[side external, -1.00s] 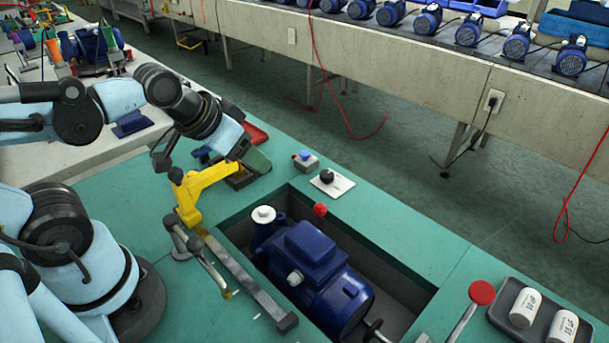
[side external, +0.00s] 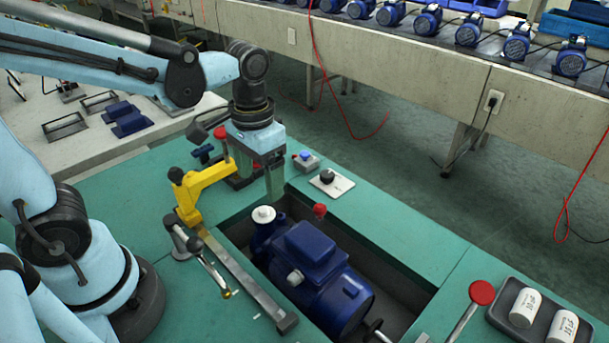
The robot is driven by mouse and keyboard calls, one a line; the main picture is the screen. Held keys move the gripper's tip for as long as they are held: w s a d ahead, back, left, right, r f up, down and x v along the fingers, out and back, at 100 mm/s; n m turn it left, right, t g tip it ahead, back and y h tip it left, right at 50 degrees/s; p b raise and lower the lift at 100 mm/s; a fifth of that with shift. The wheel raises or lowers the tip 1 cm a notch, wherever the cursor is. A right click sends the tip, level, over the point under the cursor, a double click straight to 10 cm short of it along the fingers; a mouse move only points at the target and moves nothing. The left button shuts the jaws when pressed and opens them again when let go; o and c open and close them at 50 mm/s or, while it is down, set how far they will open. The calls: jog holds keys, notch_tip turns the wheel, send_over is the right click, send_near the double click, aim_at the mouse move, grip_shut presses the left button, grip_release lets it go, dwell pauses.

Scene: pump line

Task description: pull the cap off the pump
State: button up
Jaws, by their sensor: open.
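The blue pump (side external: 312,260) lies in a rectangular recess in the green bench. A white cap (side external: 263,214) sits on its upright port at the far left end. A smaller whitish round piece (side external: 295,278) is on the near side of the pump body. My gripper (side external: 275,194) points down, just above and slightly right of the white cap in the picture, apart from it as far as I can see. It is open and empty. The gap between its fingers is hard to make out from this side.
A yellow clamp (side external: 200,188) stands close left of the cap. A red knob (side external: 320,210) is at the recess's far edge. A button box (side external: 306,160) and a dial plate (side external: 331,181) are behind. A grey tray (side external: 540,318) with white cylinders is at the right.

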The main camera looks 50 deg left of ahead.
aim_at(263, 209)
jog(key=shift+f, duration=2.4)
jog(key=shift+f, duration=0.95)
grip_shut()
